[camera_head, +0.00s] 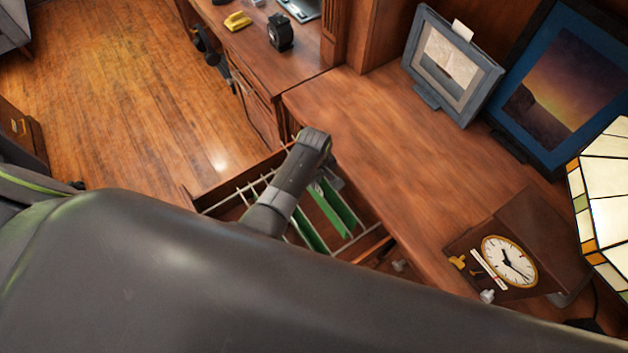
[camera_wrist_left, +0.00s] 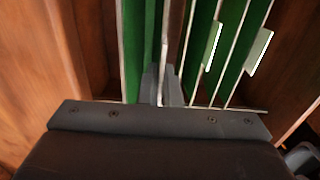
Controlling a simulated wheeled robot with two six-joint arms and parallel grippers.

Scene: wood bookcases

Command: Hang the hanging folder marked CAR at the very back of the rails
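The open drawer (camera_head: 232,178) holds hanging rails and several green hanging folders (camera_head: 338,208). My left gripper (camera_head: 332,181) is down at the folders, mostly hidden behind its own wrist in the head view. In the left wrist view, the fingers of my left gripper (camera_wrist_left: 160,86) are close together around the thin pale top edge of one green folder (camera_wrist_left: 152,40). More green folders (camera_wrist_left: 199,45) hang to the right of a gap, two with pale tabs (camera_wrist_left: 260,52). No marking can be read, so I cannot tell which one is CAR. My right gripper is out of view.
The desk top (camera_head: 400,125) beside the drawer is mostly bare. A clock (camera_head: 509,261), a stained-glass lamp (camera_head: 605,210) and two framed pictures (camera_head: 452,66) stand on it. A yellow stapler-like object (camera_head: 238,21) and a black watch stand (camera_head: 280,33) sit farther back.

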